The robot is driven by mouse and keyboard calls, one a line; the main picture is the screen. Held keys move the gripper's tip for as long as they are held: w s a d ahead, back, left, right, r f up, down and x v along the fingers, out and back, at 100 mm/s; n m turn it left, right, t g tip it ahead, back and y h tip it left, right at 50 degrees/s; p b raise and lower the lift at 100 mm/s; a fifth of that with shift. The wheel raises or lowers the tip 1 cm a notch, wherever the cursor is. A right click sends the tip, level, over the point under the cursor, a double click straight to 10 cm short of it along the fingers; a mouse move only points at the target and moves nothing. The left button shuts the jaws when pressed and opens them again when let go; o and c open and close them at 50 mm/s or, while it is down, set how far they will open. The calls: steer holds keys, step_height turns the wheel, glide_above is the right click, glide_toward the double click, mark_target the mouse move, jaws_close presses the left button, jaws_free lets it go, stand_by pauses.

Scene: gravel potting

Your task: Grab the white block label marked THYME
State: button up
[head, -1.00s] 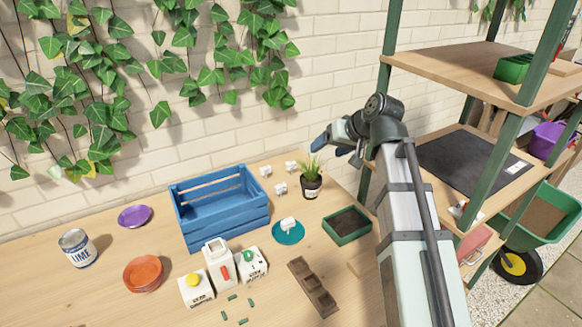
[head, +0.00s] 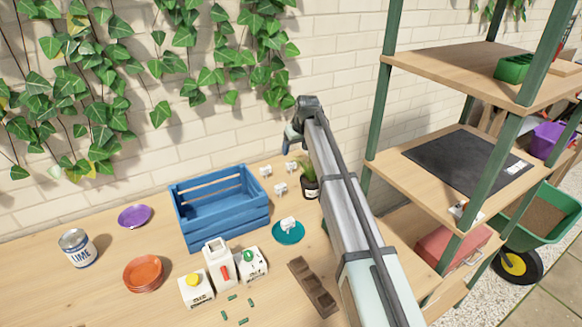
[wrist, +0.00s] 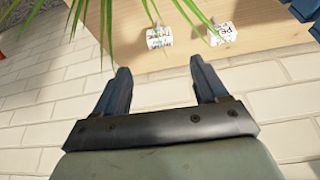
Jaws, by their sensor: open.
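Small white block labels stand on the table by the blue crate: one near the plant (head: 291,166), one at the back by the crate (head: 265,171), one in front (head: 280,188). Another white block (head: 288,224) sits on the teal saucer (head: 276,237). Their lettering is too small to read, so I cannot tell which is THYME. In the wrist view, two white labels show, one (wrist: 158,37) roughly centred beyond the fingers and one (wrist: 222,34) to its right. My gripper (wrist: 159,68) is open and empty, near the wall above the back table edge (head: 292,140).
The potted plant (head: 309,188) stands close by, partly behind my arm; its leaves (wrist: 95,18) hang into the wrist view. The blue crate (head: 225,222) is left of the labels. Cartons (head: 196,290) and a brown tray (head: 313,288) stand in front. The brick wall is close behind.

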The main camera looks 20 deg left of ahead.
mark_target(291, 163)
steer(key=x, duration=0.6)
steer(key=shift+a+f, duration=0.15)
steer(key=shift+f, duration=0.05)
steer(key=shift+x, duration=2.8)
steer(key=shift+s, duration=0.2)
steer(key=c, duration=1)
